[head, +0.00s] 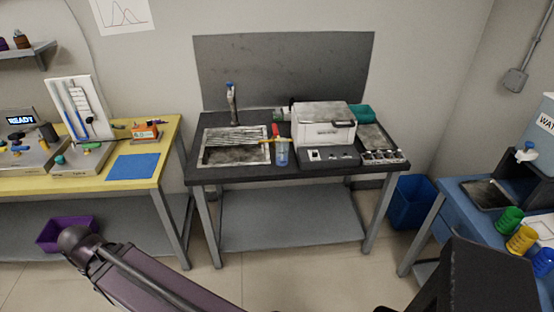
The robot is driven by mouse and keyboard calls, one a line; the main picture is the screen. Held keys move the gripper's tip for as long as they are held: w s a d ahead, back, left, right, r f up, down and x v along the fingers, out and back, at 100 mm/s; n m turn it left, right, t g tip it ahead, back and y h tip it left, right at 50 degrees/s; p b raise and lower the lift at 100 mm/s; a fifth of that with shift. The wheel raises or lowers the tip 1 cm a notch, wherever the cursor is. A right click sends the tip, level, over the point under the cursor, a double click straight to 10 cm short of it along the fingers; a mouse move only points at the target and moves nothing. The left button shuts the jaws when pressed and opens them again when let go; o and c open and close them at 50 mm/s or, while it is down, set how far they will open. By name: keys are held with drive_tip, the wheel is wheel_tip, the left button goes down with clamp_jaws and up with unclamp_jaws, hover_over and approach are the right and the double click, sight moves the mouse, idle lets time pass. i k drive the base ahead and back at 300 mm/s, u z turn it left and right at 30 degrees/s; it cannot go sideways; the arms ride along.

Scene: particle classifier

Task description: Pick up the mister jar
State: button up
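I cannot tell for certain which thing is the mister jar. A small clear container with blue in its lower part and a red piece at its top (281,152) stands upright at the front of the dark middle table (230,174), just right of the sink. Small brown jars (21,39) sit on a wall shelf at the upper left. Green (509,219), yellow (521,239) and blue (543,262) lidded containers stand on the blue table at the right. My arm crosses the bottom of the view; my gripper does not show.
The sink (207,157) has a tap (232,104) behind it. A white machine (323,125) stands right of the container, beside a tray of small pieces (384,157). A yellow table (174,140) is at the left and a blue bin (412,202) at the right. Floor shows in front.

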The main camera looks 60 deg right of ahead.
sight(282, 152)
drive_tip(key=u, duration=0.1)
drive_tip(key=k, duration=1.3)
drive_tip(key=z, duration=2.05)
drive_tip(key=i, duration=0.8)
drive_tip(key=u, duration=0.15)
